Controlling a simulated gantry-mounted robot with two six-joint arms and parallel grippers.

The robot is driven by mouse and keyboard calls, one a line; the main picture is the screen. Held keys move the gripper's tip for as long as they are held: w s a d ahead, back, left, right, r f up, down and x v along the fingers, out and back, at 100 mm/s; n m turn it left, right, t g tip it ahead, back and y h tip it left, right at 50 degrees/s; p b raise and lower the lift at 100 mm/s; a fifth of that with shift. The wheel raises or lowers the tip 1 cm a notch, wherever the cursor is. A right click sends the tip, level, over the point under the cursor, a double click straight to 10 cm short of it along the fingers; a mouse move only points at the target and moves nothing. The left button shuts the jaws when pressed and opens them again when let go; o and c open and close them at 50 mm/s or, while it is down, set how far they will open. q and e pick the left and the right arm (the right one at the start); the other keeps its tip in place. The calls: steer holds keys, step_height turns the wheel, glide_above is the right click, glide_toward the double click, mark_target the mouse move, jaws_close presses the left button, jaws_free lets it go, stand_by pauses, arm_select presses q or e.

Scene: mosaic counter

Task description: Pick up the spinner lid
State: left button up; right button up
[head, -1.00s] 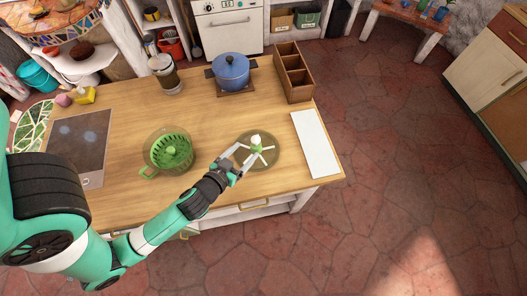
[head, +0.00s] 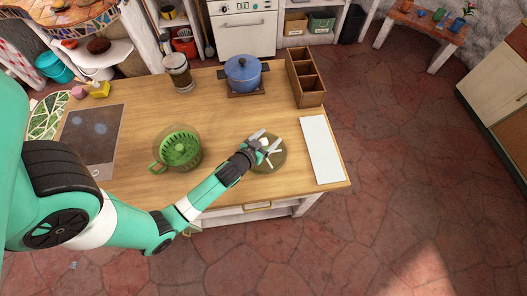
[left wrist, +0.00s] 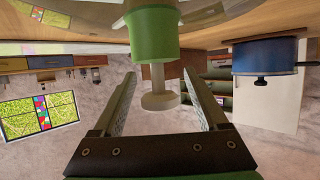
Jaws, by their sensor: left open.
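The spinner lid (head: 268,164) is a round, dark, see-through disc with pale spokes, lying on the wooden counter right of the salad spinner bowl. My left gripper (head: 264,142) is over the lid, its two fingers spread around the white-topped knob, which it partly hides. My right gripper is not in view.
A white board (head: 322,148) lies just right of the lid. A blue pot (head: 243,72) sits on a trivet behind it, beside a wooden divided box (head: 306,80). A glass jar (head: 178,72) and a dark hob (head: 93,140) are to the left.

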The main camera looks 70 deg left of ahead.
arm_select(q)
steer(key=shift+c, duration=0.3)
jaws_close()
stand_by(1.1)
